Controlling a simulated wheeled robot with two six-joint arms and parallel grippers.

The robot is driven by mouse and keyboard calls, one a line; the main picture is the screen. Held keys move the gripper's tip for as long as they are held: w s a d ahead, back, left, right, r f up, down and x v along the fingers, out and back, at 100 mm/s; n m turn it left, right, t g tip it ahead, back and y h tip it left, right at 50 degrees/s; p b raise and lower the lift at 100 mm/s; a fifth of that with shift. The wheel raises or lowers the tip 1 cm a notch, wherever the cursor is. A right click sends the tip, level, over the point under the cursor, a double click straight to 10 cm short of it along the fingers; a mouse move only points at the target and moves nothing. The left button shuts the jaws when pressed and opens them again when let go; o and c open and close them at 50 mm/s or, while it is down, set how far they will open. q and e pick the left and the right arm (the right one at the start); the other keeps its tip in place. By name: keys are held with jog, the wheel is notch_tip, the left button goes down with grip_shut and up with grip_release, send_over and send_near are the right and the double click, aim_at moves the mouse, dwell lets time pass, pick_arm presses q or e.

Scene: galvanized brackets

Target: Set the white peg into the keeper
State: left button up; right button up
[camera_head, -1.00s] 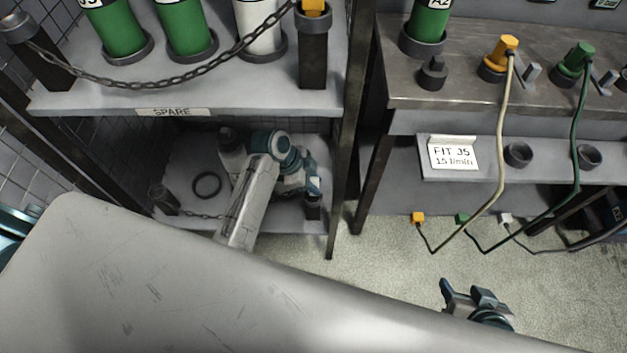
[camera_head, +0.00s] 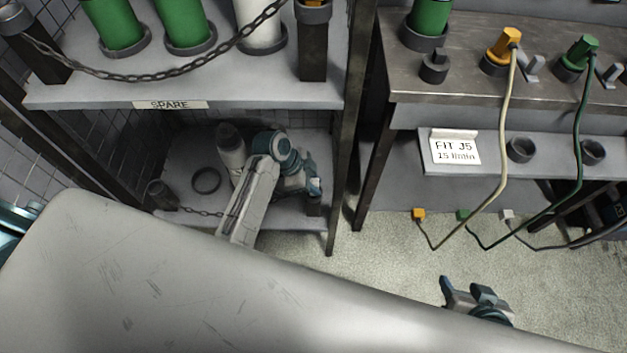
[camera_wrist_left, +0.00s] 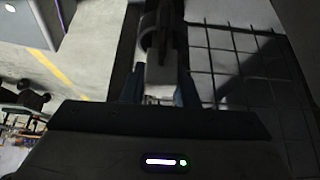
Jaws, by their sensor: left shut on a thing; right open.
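The white peg (camera_wrist_left: 160,75) shows as a pale block between the fingers of my left gripper (camera_wrist_left: 160,88) in the left wrist view. My left gripper is shut on it. In the head view my left gripper (camera_head: 314,186) is at the right front of the lower shelf, just above a short dark post, the keeper (camera_head: 314,207). The peg is hidden there, and I cannot tell whether it touches the keeper. A chain (camera_head: 200,211) runs from the left post (camera_head: 161,194) and passes behind my left arm. My right gripper (camera_head: 468,291) is open and empty over the floor.
A grey-white cylinder (camera_head: 230,150) and a dark ring (camera_head: 206,181) are on the lower shelf. The shelf's upright (camera_head: 342,150) is close right of my left gripper. A bench (camera_head: 440,80) with cables stands right.

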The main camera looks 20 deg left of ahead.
pick_arm(q)
jog(key=shift+f, duration=0.5)
jog(key=o, duration=1.1)
jog(key=shift+r, duration=0.1)
pick_arm(e)
jog(key=shift+f, duration=0.15)
pick_arm(q)
jog(key=shift+a+r, duration=0.15)
jog(key=shift+r, duration=0.1)
jog(key=p+v, duration=0.1)
jog(key=v, duration=0.9)
jog(key=shift+s+r+p, duration=0.1)
jog(key=shift+p, duration=0.2)
pick_arm(e)
jog(key=shift+s+d+r+n+g+h, duration=0.3)
jog(key=shift+s+d+r+g+h, duration=0.25)
jog(key=shift+s+d+g, duration=0.45)
jog(key=shift+w, duration=0.15)
